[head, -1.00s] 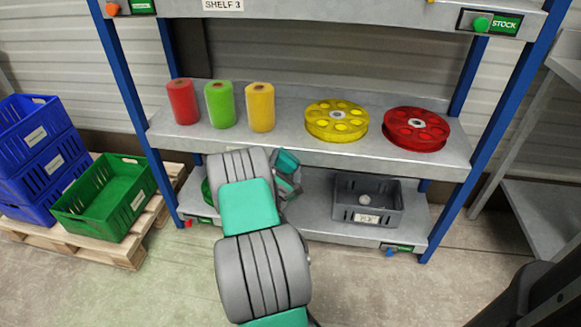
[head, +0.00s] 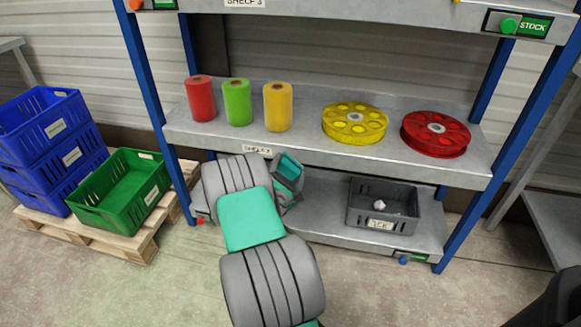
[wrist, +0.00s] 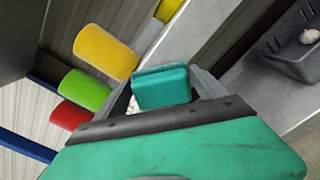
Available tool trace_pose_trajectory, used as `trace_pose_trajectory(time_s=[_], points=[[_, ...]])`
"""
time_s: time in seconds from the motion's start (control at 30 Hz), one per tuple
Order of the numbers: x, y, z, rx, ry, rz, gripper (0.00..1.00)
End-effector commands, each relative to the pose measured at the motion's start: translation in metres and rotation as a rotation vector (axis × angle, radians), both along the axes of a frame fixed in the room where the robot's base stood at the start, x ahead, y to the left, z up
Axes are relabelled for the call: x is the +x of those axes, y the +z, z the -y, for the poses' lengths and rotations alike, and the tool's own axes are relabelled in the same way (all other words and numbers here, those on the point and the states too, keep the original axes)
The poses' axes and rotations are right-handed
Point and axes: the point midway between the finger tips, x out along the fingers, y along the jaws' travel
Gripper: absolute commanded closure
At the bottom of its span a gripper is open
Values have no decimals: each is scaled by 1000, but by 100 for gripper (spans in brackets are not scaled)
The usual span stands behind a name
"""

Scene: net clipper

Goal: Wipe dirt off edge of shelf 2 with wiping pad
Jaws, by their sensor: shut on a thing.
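Shelf 2 is the grey middle board, and its front edge (head: 345,161) carries a white label (head: 257,150). My gripper (head: 289,170) is just below and in front of this edge, right of the label. In the wrist view, my gripper (wrist: 163,90) is shut on a teal block that looks like the wiping pad (wrist: 160,86). The shelf's edge (wrist: 190,38) runs diagonally just beyond the pad. I cannot tell whether they touch. No dirt can be made out on the visible edge; part of it is hidden behind the gripper in the wrist view.
Red, green and yellow rolls (head: 278,107) and yellow and red reels (head: 436,134) stand on shelf 2. A grey crate (head: 364,215) is on the lower shelf. Blue and green crates (head: 103,215) stand on a pallet at left. The floor in front is clear.

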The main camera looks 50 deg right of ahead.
Motion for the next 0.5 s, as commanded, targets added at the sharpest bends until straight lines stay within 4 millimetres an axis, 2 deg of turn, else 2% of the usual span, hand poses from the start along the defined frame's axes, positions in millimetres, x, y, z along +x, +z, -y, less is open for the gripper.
trace_pose_trajectory(time_s=[0.2,0.5], points=[[-8,-1,-19,-1,1,0,51],[-10,-1,-21,0,-1,-1,51]])
